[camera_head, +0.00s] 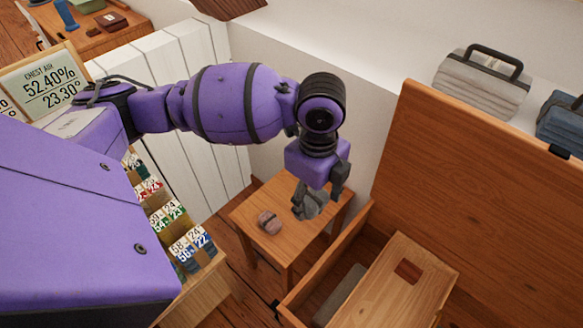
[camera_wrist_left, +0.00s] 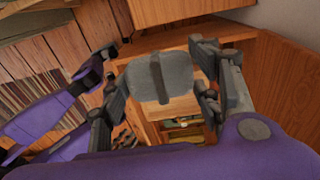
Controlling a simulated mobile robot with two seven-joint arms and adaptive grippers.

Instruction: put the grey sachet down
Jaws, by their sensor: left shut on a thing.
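The grey sachet (camera_head: 312,204) is held in my left gripper (camera_head: 318,190), over the small wooden table (camera_head: 255,208). In the left wrist view the grey sachet (camera_wrist_left: 160,80), crossed by a darker band, sits between the two dark fingers of the left gripper (camera_wrist_left: 163,84), which is shut on it. The fingers partly cover it in the head view. I cannot tell whether its underside touches the tabletop. My right gripper cannot be made out.
A pinkish-brown bundle (camera_head: 269,222) with a dark band lies on the table, left of the sachet. An open wooden chest (camera_head: 365,222) with a raised lid (camera_head: 480,185) stands to the right. A white panelled radiator (camera_head: 165,65) stands behind. Grey and blue handled bundles (camera_head: 482,85) rest on a white ledge.

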